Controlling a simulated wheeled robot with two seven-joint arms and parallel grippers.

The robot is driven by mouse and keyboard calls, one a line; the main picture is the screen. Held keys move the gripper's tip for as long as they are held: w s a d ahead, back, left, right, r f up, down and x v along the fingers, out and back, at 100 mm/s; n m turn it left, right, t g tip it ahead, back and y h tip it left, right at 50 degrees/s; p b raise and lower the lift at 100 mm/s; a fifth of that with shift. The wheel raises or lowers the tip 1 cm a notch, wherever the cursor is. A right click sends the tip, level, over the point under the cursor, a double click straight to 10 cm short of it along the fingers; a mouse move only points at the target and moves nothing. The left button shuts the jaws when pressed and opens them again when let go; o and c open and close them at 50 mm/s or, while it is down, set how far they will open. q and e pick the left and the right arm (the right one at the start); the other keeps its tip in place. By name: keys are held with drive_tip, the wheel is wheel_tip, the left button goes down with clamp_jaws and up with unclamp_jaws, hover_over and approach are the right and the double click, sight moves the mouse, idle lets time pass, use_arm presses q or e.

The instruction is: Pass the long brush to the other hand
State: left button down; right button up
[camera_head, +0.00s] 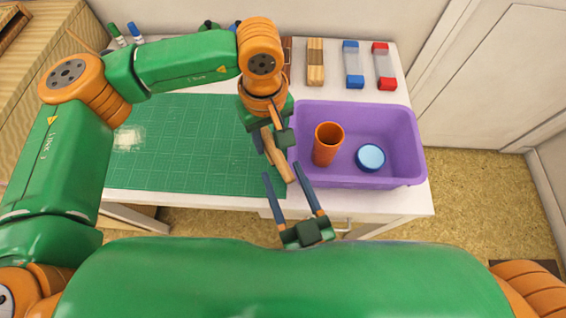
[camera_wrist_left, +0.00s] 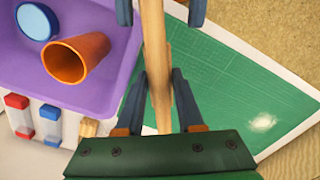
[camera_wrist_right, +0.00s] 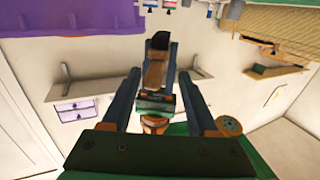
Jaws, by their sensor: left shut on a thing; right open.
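The long brush (camera_head: 281,163) shows as a light wooden handle slanting down between my two grippers in the head view. My left gripper (camera_head: 272,137) is shut on it. In the left wrist view the handle (camera_wrist_left: 155,60) runs lengthwise past the left fingers. My right gripper (camera_head: 285,171) comes from below, open. Its two fingers stand on either side of the handle's lower end, apart from it. These fingers also show at the top of the left wrist view, one on each side of the handle.
A purple bin (camera_head: 413,150) close to the right holds an orange cup (camera_head: 327,145) and a blue round lid (camera_head: 370,157). A green mat (camera_head: 190,150) lies to the left. Blue (camera_head: 352,65) and red (camera_head: 383,66) capped items and a wooden block (camera_head: 315,62) are behind the bin.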

sight(279, 164)
drive_tip(key=x, duration=0.3)
drive_tip(key=shift+w+a, duration=0.1)
drive_tip(key=shift+w, duration=0.15)
clamp_jaws()
use_arm(q)
drive_tip(key=shift+c, duration=2.2)
unclamp_jaws()
